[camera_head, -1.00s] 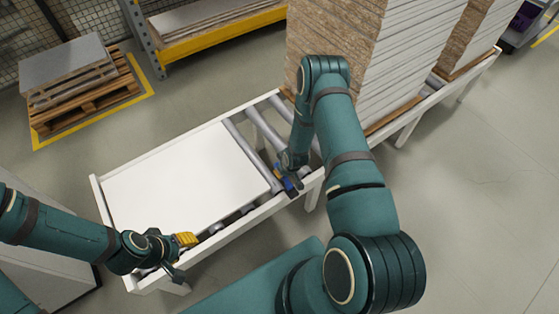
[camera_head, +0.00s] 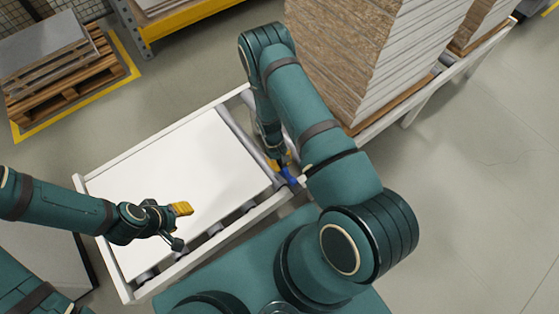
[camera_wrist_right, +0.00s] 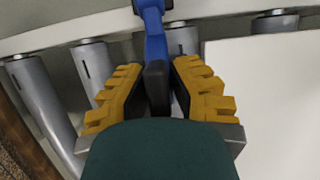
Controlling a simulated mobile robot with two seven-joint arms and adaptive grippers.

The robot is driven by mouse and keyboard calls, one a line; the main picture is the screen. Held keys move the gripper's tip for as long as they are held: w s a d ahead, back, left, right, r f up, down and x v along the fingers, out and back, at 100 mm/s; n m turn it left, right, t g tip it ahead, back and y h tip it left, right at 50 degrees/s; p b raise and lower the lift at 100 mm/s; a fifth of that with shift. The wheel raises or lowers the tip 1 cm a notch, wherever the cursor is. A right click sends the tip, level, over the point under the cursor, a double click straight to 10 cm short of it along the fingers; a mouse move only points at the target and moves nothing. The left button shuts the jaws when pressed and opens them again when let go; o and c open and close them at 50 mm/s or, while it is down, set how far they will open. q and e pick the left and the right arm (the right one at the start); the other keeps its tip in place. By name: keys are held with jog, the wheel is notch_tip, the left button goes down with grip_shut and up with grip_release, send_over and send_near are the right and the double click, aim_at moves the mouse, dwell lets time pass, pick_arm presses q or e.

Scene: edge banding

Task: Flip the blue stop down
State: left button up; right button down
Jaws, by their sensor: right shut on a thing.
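The blue stop (camera_head: 288,175) is at the near side rail of the roller conveyor, by the white panel's right end. In the right wrist view the blue stop (camera_wrist_right: 154,38) reaches from the rail in between the yellow-padded fingers, with a dark end. My right gripper (camera_wrist_right: 154,92) is shut on it; in the head view the right gripper (camera_head: 277,162) is partly hidden by its own arm. My left gripper (camera_head: 176,226) is open and empty, above the panel's near left part.
The white panel (camera_head: 180,165) lies on the conveyor between white rails (camera_head: 140,150). Tall stacks of boards (camera_head: 385,60) stand on the conveyor to the right. A wooden pallet with boards (camera_head: 65,85) is at the back left.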

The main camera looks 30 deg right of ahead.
jog(key=shift+s+f, duration=0.1)
jog(key=shift+s, duration=0.1)
dwell(0.3)
jog(key=c, duration=0.9)
grip_release()
jog(key=shift+c, duration=0.2)
jog(key=shift+w, duration=0.15)
jog(key=shift+w+r, duration=0.15)
jog(key=shift+r, duration=0.2)
jog(key=v, duration=1.1)
jog(key=shift+r, duration=0.1)
